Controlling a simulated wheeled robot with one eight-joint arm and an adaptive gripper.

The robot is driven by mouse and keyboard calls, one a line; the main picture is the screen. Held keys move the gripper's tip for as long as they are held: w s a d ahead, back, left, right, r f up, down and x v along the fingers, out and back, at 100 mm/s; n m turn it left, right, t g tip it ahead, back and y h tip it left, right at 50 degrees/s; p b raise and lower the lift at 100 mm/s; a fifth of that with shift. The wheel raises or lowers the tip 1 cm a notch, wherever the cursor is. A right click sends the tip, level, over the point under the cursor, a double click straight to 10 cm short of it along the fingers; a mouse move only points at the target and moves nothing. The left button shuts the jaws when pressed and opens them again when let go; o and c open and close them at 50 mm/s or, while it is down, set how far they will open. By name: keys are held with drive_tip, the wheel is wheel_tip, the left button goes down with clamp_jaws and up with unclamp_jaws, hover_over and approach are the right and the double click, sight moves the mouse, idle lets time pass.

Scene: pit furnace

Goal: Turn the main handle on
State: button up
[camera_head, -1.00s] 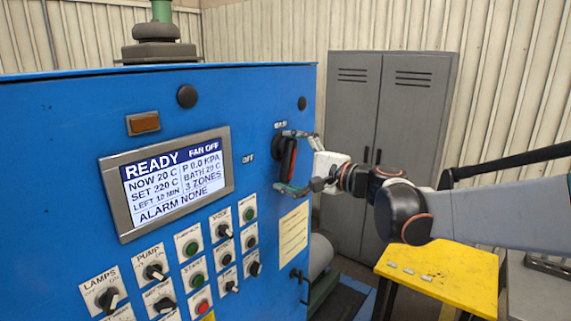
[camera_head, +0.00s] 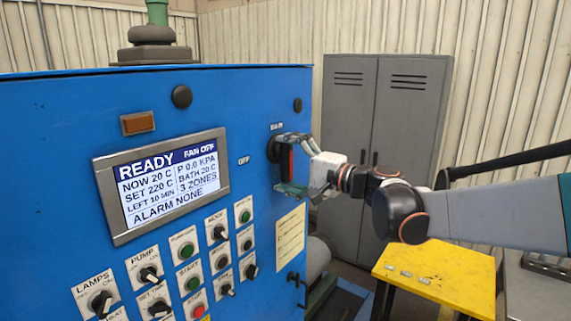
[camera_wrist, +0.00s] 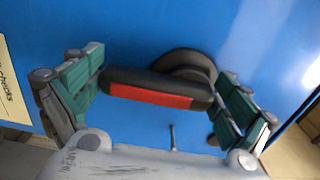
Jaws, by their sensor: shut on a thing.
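The main handle (camera_head: 291,162) is a black lever with a red strip, on a round black base at the upper right of the blue panel. It stands about upright in the head view, below a small label and right of the "OFF" mark. It also shows in the wrist view (camera_wrist: 152,93), lying crosswise between the fingers. My gripper (camera_head: 281,165) reaches it from the right, with one finger at its top end and one at its lower end. In the wrist view my gripper (camera_wrist: 163,80) is shut on the handle, its green pads at both ends.
The blue panel carries a screen (camera_head: 166,184) reading READY and FAN OFF, with several knobs and buttons below. A yellow table (camera_head: 440,277) stands at the lower right. A grey locker (camera_head: 385,150) stands behind my arm.

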drive_tip(key=o, duration=1.1)
drive_tip(key=v, duration=1.2)
drive_tip(key=shift+a+f, duration=0.1)
